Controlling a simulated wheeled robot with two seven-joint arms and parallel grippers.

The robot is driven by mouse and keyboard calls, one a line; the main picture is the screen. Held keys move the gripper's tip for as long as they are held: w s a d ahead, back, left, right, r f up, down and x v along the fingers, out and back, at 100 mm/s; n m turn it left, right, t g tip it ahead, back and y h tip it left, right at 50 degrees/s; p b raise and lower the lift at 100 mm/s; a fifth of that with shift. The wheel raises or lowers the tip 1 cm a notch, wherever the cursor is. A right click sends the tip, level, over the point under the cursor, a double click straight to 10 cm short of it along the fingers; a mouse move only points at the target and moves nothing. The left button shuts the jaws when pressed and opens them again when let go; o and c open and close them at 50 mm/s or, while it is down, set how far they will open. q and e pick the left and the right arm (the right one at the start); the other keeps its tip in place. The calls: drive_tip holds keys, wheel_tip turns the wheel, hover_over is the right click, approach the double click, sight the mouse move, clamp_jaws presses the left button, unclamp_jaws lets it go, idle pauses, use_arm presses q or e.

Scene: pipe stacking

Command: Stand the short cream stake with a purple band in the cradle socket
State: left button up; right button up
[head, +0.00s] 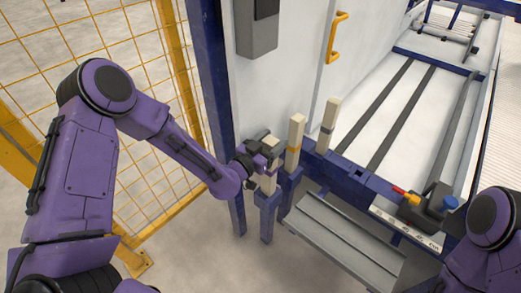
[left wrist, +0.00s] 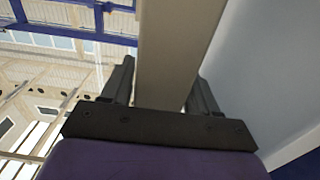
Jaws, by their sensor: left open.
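The short cream stake with a purple band (head: 269,184) stands upright, its lower end at the top of the leftmost blue post socket (head: 267,202). My left gripper (head: 264,152) is at the upper part of this stake, with its fingers on either side. In the left wrist view the stake (left wrist: 178,50) runs between the two open fingers of the left gripper (left wrist: 160,88). The gripper hides part of the stake in the head view. The exact seating of its lower end is too small to tell. My right arm shows at the lower right, but its gripper is not in view.
A cream stake with an orange band (head: 294,143) stands in the neighbouring blue socket. Another with a grey band (head: 329,126) stands further right. A white cabinet wall (head: 285,80) is close behind. A grey sloped tray (head: 340,240) and a yellow mesh fence (head: 120,50) flank the area.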

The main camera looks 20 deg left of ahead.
use_arm(q)
drive_tip(key=shift+w+d, duration=0.2)
drive_tip(key=shift+w, duration=0.3)
drive_tip(key=c, duration=1)
drive_tip(key=shift+o, duration=0.2)
wheel_tip(320, 180, up, 9)
drive_tip(key=p, duration=0.7)
drive_tip(key=shift+f, duration=0.1)
